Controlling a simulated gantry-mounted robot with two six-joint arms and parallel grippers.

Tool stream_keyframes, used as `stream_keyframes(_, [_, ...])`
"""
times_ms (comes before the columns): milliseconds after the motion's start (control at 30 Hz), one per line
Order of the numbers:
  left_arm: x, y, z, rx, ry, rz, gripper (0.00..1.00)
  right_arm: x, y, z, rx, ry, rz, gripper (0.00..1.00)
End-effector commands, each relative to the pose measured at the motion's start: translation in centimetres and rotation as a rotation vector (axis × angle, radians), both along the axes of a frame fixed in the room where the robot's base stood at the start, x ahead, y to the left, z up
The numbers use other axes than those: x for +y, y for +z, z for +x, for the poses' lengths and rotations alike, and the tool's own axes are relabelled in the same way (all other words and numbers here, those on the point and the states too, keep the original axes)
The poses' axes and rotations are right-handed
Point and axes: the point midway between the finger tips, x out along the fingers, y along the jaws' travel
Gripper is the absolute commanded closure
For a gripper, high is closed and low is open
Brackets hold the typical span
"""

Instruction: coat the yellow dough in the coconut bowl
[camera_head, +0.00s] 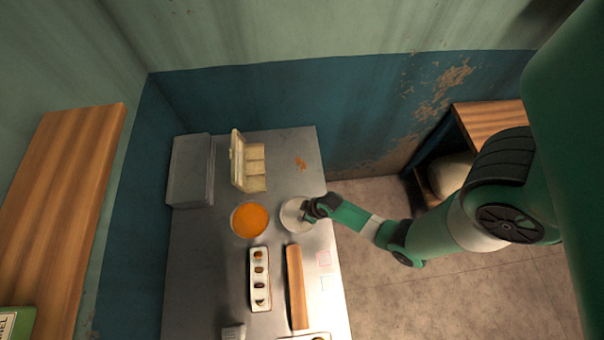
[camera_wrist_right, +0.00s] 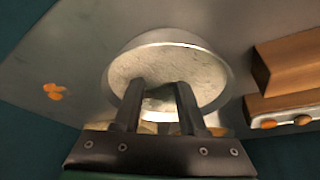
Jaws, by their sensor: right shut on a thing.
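The coconut bowl (camera_head: 290,215) is a round metal bowl with pale white flakes inside, standing at the right side of the metal table. It fills the middle of the right wrist view (camera_wrist_right: 204,82). My right gripper (camera_head: 308,210) is at the bowl's right side, with its fingers (camera_wrist_right: 156,88) reaching over and into the bowl. It is shut on a small pale piece (camera_wrist_right: 158,107), apparently the dough, mostly hidden between the fingers. I cannot tell how much of it is coated. My left gripper is not in view.
A bowl of orange liquid (camera_head: 250,220) stands left of the coconut bowl. A white tray with several brown pieces (camera_head: 259,280) and a long wooden block (camera_head: 296,287) lie in front. An open yellow box (camera_head: 247,165) and stacked grey trays (camera_head: 190,170) are behind.

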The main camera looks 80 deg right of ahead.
Motion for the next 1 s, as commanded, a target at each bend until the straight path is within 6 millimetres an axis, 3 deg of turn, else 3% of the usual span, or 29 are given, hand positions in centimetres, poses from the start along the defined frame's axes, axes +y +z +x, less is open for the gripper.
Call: stream_keyframes(1000, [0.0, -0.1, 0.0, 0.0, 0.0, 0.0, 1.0, -0.1, 0.0, 1.3, 0.0, 0.001, 0.001, 1.0])
